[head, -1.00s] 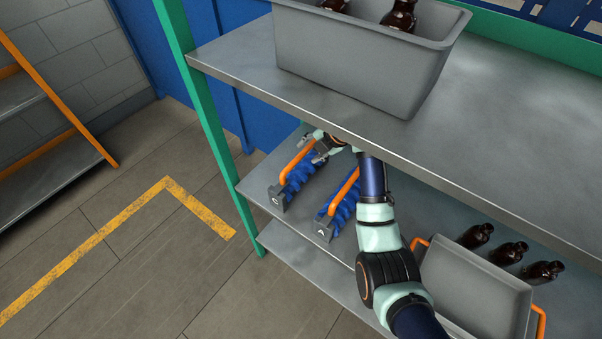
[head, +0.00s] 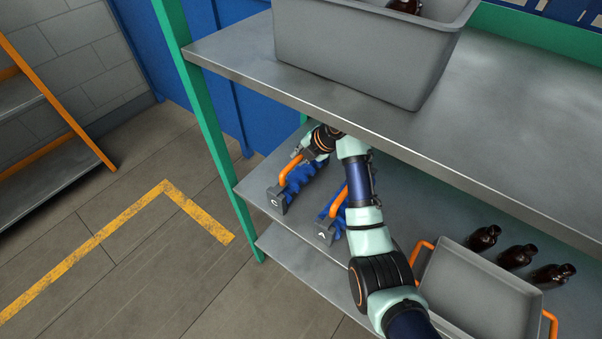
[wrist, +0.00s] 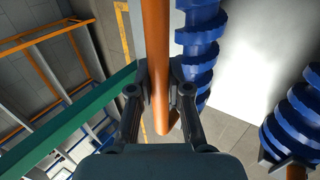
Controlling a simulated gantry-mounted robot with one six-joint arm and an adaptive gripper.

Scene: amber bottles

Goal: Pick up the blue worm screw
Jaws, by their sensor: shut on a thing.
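Two blue worm screws with orange handles lie on the middle shelf in the head view. The left worm screw (head: 302,178) has a grey end block marked C. The right worm screw (head: 326,228) has a block marked A and is partly hidden behind my arm. My gripper (head: 303,154) is at the left screw's orange handle. In the wrist view, my gripper (wrist: 160,88) is shut on that orange handle (wrist: 156,35), one finger on each side. The left screw's blue spiral (wrist: 200,45) runs beside the handle, and the right screw (wrist: 295,115) is at the right edge.
A grey bin (head: 365,55) with a dark bottle stands on the upper shelf (head: 500,125), which overhangs my arm. A grey tray (head: 480,295) with orange handles and several amber bottles (head: 517,256) sit at the right. A green post (head: 207,130) stands left of the screws.

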